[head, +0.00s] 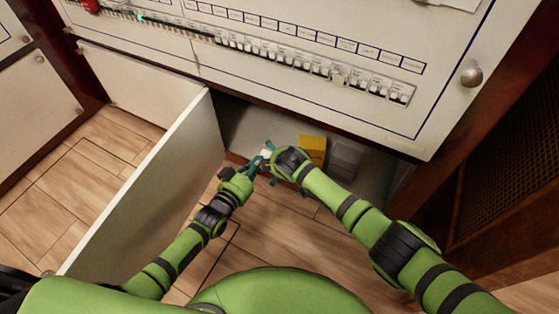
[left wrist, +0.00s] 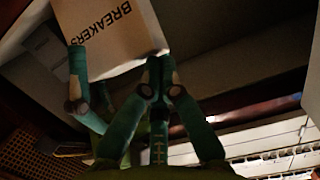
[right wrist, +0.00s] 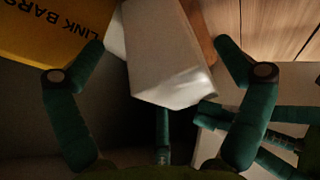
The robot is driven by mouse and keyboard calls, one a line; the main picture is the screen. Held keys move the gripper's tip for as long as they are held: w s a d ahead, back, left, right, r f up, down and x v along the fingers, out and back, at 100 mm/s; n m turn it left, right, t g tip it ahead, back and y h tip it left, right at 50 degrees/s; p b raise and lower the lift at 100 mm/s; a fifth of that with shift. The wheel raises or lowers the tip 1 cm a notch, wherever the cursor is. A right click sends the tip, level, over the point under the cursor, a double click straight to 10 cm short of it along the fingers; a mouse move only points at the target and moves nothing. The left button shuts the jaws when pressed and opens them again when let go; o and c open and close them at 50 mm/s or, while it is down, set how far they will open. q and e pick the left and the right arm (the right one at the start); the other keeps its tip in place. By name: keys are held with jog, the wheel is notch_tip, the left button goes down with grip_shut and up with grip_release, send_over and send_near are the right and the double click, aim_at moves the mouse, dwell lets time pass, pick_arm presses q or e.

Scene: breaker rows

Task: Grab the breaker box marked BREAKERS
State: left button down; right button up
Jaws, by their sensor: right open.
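The pale box marked BREAKERS (left wrist: 115,28) fills the top of the left wrist view, its lettering showing. In the head view it is a small white shape (head: 266,153) at the front of the open cabinet. My right gripper (right wrist: 160,48) is open, with its fingers apart on either side of the white box (right wrist: 170,70); I cannot tell whether they touch it. My left gripper (left wrist: 161,62) has its fingertips close together at the box's lower edge, with no clear sign of a hold. In the head view both grippers meet around the box and partly hide it.
A yellow box (head: 313,146), lettered LINK BARS in the right wrist view (right wrist: 45,25), stands beside the white box. A grey box (head: 345,158) is to its right. The open cabinet door (head: 160,190) stands left of my left arm. The breaker panel (head: 300,70) overhangs the opening.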

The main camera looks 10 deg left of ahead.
pick_arm(q)
jog(key=shift+s+d+f, duration=0.1)
jog(key=shift+s+f, duration=0.2)
jog(key=shift+f, duration=0.4)
pick_arm(e)
jog(key=shift+x, duration=1)
jog(key=c, duration=1.7)
pick_arm(q)
jog(key=shift+w+r, duration=0.15)
jog(key=shift+r, duration=0.65)
pick_arm(e)
jog(key=shift+o, duration=0.2)
jog(key=shift+d, duration=0.1)
jog(key=shift+f, duration=0.1)
pick_arm(q)
jog(key=v, duration=0.7)
jog(key=shift+s+r, duration=0.25)
jog(key=shift+s, duration=0.05)
pick_arm(e)
jog(key=shift+d, duration=0.15)
